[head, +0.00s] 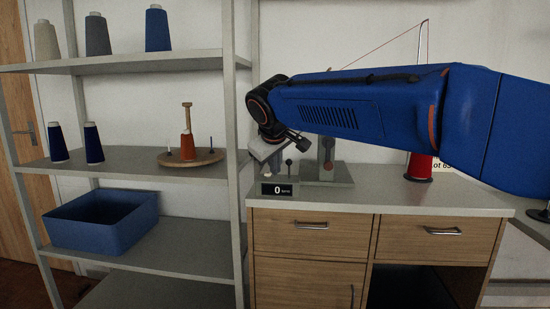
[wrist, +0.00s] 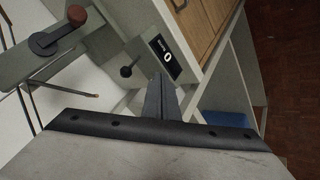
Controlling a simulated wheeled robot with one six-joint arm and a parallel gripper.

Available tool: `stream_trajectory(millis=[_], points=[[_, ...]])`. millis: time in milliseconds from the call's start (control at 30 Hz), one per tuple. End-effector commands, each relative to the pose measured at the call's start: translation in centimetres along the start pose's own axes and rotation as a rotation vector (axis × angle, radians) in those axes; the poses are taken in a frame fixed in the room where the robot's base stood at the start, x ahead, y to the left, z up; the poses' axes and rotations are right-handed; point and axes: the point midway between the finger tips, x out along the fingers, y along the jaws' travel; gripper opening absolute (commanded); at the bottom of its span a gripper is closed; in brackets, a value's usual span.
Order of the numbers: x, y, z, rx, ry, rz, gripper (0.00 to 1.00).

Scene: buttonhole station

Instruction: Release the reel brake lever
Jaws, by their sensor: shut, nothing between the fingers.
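A small lever with a round black knob (head: 289,163) stands on the counter beside the counter display, and I take it for the brake lever. It also shows in the wrist view (wrist: 126,71), left of my fingers and apart from them. My gripper (head: 267,173) hangs over the counter's left end, just left of this lever. In the wrist view my gripper (wrist: 161,82) is shut and empty, its fingertips close to the display. The display (head: 277,190) reads 0 and also shows in the wrist view (wrist: 160,57).
A grey winding unit (head: 327,172) stands right of the lever; its crank (wrist: 57,33) has a brown knob. A red thread cone (head: 420,166) stands further right. Left are shelves (head: 140,65) with several cones, a wooden round stand (head: 205,158) and a blue bin (head: 100,222).

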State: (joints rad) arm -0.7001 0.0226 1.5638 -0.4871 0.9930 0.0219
Motion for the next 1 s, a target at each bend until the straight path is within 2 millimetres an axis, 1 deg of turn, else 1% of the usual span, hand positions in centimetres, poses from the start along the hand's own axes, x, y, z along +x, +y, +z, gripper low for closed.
stream_trajectory(millis=[100,200,300,433,1000], points=[[0.7,1.8,-0.1,0.003,-0.001,0.002,0.0],[1.1,2.8,-0.2,0.003,-0.001,0.001,0.0],[1.3,3.4,-0.2,0.001,-0.001,0.001,0.0],[1.4,3.8,-0.3,0.001,0.0,0.001,0.0],[1.5,4.1,-0.6,0.004,-0.025,-0.026,0.0]])
